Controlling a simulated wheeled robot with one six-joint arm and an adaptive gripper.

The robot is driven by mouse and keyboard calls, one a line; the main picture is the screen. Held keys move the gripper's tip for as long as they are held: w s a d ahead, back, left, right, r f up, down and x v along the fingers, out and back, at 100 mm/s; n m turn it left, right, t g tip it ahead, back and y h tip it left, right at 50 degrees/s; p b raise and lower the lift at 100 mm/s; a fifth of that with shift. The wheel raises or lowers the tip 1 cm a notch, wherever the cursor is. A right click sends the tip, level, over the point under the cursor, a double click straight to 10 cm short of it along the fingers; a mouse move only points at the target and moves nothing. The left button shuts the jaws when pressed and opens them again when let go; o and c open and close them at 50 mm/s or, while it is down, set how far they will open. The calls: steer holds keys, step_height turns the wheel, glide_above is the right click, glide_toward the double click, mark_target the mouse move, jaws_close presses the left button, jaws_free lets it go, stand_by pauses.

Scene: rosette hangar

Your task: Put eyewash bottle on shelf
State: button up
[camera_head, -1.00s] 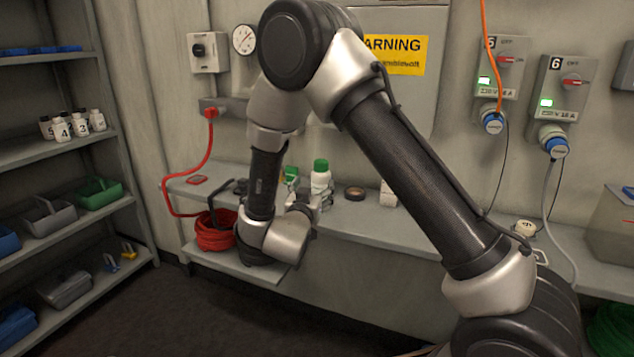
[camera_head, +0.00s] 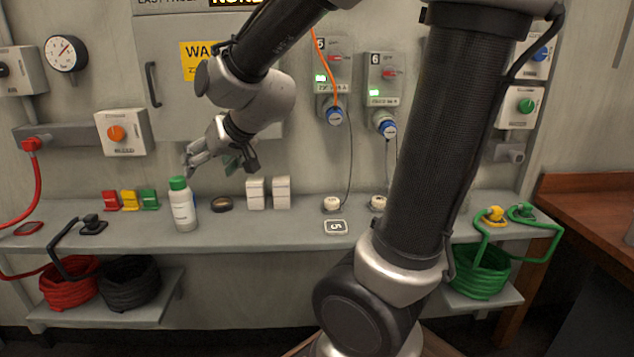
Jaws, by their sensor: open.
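The eyewash bottle (camera_head: 183,208), white with a green cap and a pale label, stands upright on the grey wall bench (camera_head: 290,232), left of centre. My gripper (camera_head: 218,167) is open and empty. It hangs in front of the wall cabinet, above and to the right of the bottle's cap, apart from it. The shelf rack with numbered white bottles is out of view now.
Red, yellow and green blocks (camera_head: 130,201) stand left of the bottle. A dark round dish (camera_head: 222,204) and two white boxes (camera_head: 255,193) stand to its right. Red and black coils (camera_head: 128,282) sit on a lower ledge. A wooden desk (camera_head: 590,210) is at right.

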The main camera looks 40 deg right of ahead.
steer(key=s+d+g+h, duration=0.1)
steer(key=s+d+g, duration=0.1)
steer(key=s+d, duration=0.4)
steer(key=s+d+g+h, duration=0.2)
steer(key=s+d, duration=0.3)
steer(key=s, duration=1.1)
steer(key=shift+s+d+g, duration=0.3)
steer(key=shift+d+g, duration=0.1)
steer(key=shift+g, duration=0.1)
